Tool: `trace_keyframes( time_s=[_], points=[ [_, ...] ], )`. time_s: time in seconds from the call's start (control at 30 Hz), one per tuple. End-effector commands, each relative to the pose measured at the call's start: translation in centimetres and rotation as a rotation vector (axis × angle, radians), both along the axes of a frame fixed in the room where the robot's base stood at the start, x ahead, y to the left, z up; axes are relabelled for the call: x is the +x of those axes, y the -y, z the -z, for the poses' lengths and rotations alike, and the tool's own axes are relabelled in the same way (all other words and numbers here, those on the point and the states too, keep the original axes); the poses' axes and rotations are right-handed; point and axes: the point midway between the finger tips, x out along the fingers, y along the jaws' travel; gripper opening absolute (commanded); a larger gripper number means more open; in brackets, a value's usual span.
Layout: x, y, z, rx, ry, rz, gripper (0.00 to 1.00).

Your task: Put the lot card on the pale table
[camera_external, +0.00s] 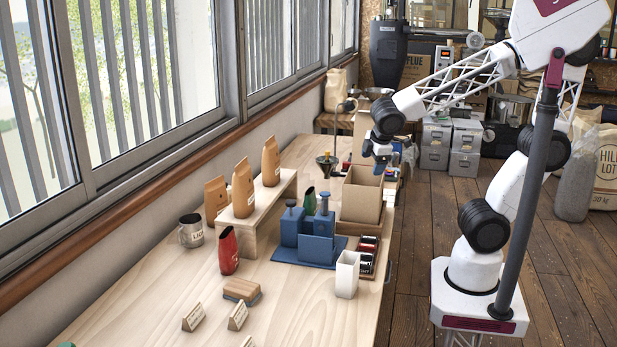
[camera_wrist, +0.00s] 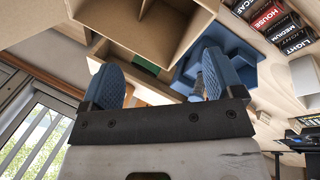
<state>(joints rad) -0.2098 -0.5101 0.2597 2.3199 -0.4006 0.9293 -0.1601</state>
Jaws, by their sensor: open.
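The pale table (camera_external: 150,275) is a long light-wood bench under the windows. Several small wooden wedges with pale labels stand at its near end, one on the left (camera_external: 193,317) and one to its right (camera_external: 238,316). Their writing is too small to read, so I cannot tell which thing is the lot card. My gripper (camera_external: 378,160) hangs above the far right part of the table, over the open cardboard box (camera_external: 360,198). In the wrist view my gripper (camera_wrist: 160,80) has its blue fingers apart with nothing between them. The box (camera_wrist: 180,25) shows beyond them.

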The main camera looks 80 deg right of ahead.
Motion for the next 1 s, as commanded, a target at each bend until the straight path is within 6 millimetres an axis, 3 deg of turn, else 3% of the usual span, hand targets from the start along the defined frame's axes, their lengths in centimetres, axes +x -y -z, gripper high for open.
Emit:
trace_keyframes(
  time_s=[0.2,0.43,0.63,1.0],
  points=[
    [-5.6,2.5,-0.4,0.190,0.038,0.277,0.87],
    [-9.5,3.3,-0.3,0.341,0.068,0.487,0.87],
    [-10.8,3.3,-0.2,0.395,0.078,0.557,0.87],
    [-10.8,3.3,-0.2,0.398,0.078,0.560,0.89]
  ],
)
